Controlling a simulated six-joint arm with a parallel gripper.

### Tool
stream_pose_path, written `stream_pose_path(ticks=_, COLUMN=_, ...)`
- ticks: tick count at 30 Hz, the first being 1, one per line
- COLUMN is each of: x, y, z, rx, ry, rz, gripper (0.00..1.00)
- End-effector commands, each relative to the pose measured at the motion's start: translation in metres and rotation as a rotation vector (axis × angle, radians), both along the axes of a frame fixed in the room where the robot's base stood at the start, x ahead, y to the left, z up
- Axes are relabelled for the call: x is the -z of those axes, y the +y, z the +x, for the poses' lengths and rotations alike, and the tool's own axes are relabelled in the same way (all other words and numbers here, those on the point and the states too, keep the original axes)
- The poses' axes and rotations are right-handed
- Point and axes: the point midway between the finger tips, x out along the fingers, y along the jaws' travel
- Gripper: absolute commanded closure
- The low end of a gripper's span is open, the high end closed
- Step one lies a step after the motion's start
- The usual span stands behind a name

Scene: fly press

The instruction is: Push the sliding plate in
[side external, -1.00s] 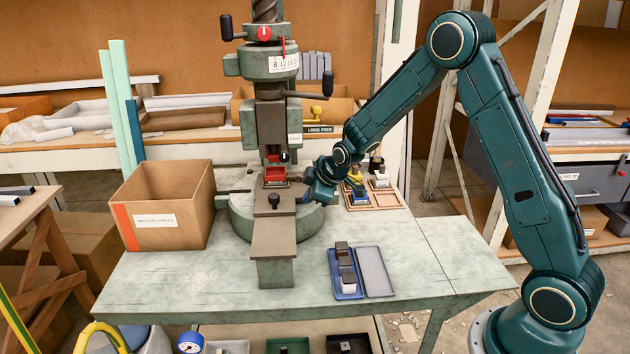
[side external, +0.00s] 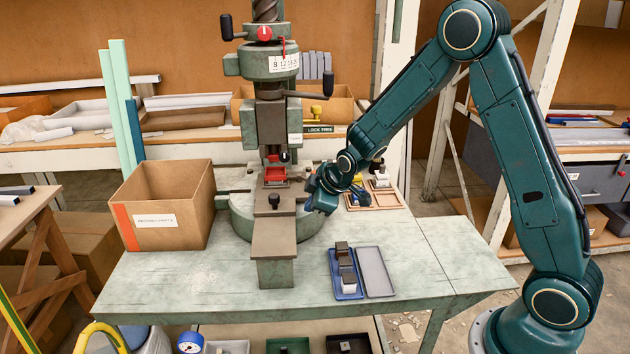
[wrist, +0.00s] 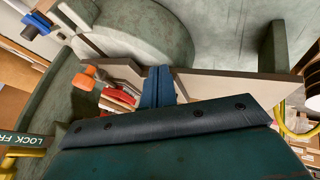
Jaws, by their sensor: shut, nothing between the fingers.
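The sliding plate (side external: 274,238) is a flat brown-grey bar that sticks out of the fly press (side external: 256,120) toward the front of the bench. A dark knob (side external: 274,199) stands on it, with a red holder (side external: 274,174) behind, under the ram. My gripper (side external: 314,199) is just right of the plate, low over the round press base. In the wrist view my shut blue fingers (wrist: 157,78) are empty and overlap the edge of the plate (wrist: 228,86); I cannot tell whether they touch it.
A cardboard box (side external: 166,226) stands left of the press. A blue tray (side external: 345,288) with dark and light blocks and its grey lid (side external: 375,272) lie at the front right. A wooden tray (side external: 394,199) lies behind my gripper. The bench's right end is clear.

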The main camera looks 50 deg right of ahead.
Motion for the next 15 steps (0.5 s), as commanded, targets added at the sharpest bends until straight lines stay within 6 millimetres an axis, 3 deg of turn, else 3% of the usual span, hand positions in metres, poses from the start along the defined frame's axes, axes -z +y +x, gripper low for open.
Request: stream_pose_path(ticks=15, x=-0.053, y=0.003, z=-0.037, rx=0.002, ry=-0.003, rz=0.001, gripper=1.00)
